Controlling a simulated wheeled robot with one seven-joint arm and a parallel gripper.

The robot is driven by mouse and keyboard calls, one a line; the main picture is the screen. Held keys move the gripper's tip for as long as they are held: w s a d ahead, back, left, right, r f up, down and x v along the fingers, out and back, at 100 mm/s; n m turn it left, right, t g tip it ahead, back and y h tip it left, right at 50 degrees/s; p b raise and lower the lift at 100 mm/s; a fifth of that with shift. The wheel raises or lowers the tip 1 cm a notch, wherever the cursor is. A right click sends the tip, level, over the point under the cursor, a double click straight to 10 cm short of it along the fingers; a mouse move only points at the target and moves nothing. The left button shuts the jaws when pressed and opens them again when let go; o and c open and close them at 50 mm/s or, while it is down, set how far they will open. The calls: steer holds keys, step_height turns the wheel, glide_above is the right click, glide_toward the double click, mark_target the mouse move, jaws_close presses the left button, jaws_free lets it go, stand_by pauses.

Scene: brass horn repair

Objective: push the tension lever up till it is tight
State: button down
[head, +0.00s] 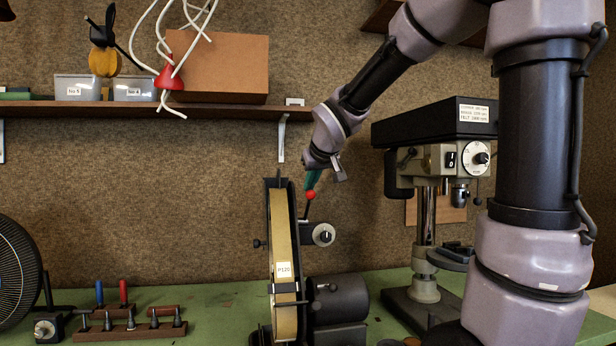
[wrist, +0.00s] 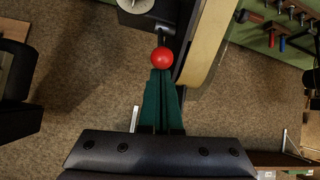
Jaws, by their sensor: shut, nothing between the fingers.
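The tension lever has a red ball knob (head: 310,195) on a dark rod, on the right side of the belt grinder (head: 283,255). The rod stands nearly upright, leaning slightly right. My gripper (head: 313,186) has its green fingers shut and empty, with the tips right at the knob from above. In the wrist view the red knob (wrist: 162,58) is at the tips of the green fingers (wrist: 160,74). I cannot tell whether they touch it. The grinder's belt with a P120 label also shows in the wrist view (wrist: 205,40).
A drill press (head: 425,200) stands to the right on the green bench (head: 210,300). A tool rack (head: 130,330) and a fan (head: 15,270) are at the left. A shelf (head: 150,110) with boxes is on the wall above. The wall area left of the grinder is clear.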

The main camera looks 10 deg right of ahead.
steer(key=s+f, duration=0.4)
steer(key=f, duration=0.1)
stand_by(0.3)
steer(key=shift+a, duration=0.1)
stand_by(0.3)
step_height(320, 180, up, 5)
steer(key=w, duration=0.1)
steer(key=s, duration=0.9)
steer(key=shift+f, duration=0.35)
steer(key=shift+s, duration=0.1)
